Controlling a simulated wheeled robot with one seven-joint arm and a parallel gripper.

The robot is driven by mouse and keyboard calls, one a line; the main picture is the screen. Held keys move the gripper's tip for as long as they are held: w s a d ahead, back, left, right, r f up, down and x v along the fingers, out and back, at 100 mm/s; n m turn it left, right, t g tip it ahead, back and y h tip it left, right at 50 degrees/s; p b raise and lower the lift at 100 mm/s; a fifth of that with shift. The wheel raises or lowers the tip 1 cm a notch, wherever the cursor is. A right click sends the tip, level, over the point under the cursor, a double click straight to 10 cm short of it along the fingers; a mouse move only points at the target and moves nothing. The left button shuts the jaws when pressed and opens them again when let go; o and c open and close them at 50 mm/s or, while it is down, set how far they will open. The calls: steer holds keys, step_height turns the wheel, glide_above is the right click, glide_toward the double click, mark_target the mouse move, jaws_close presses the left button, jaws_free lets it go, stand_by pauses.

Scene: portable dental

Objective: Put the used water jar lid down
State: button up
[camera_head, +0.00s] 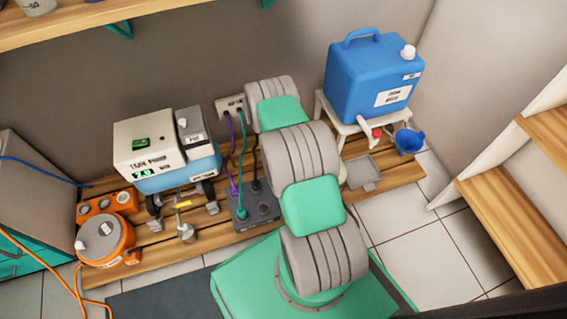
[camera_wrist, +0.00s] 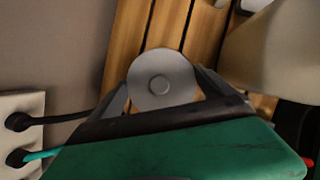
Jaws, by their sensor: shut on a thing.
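A grey round lid (camera_wrist: 162,78) with a small raised disc at its centre shows in the wrist view. My gripper (camera_wrist: 165,92) is shut on it, with a grey finger at each side. The lid is over or near wooden slats; how far above them I cannot tell. In the head view my arm covers the place where my gripper works, so neither the gripper nor the lid shows there. The used water jar cannot be surely made out.
Wooden slats (camera_wrist: 138,35) lie beyond the lid. A white panel with dark plugs (camera_wrist: 18,122) is at left. A large pale rounded thing (camera_wrist: 275,55) is close on the right. In the head view, a blue canister (camera_head: 368,80) stands on a white stool, beside a grey tray (camera_head: 363,173).

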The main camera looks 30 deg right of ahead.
step_height(320, 180, down, 12)
steer(key=b, duration=0.5)
steer(key=shift+r, duration=0.25)
steer(key=o, duration=1)
steer(key=p+v, duration=0.5)
steer(key=v, duration=0.7)
steer(key=shift+r+p, duration=0.1)
steer(key=shift+p, duration=0.25)
steer(key=s+a+r+m+y, duration=0.1)
steer(key=a+r+m, duration=0.35)
steer(key=r, duration=0.65)
steer(key=a+r+m+y, duration=0.1)
steer(key=a+r+m, duration=0.4)
steer(key=r, duration=0.7)
steer(key=s+a+r+m+y, duration=0.1)
steer(key=s+a+r+m, duration=0.2)
steer(key=s, duration=0.4)
steer(key=s+a+r+m, duration=0.4)
steer(key=s+a+r, duration=0.1)
steer(key=s, duration=0.3)
steer(key=s+a+r+m+t+y, duration=0.1)
steer(key=s+a+r+m, duration=0.2)
steer(key=s+a+r, duration=0.2)
steer(key=shift+s+a+m+y, duration=0.15)
steer(key=shift+s+m, duration=0.05)
steer(key=shift+s, duration=0.45)
steer(key=shift+s+a+m+y, duration=0.15)
steer(key=shift+s, duration=0.5)
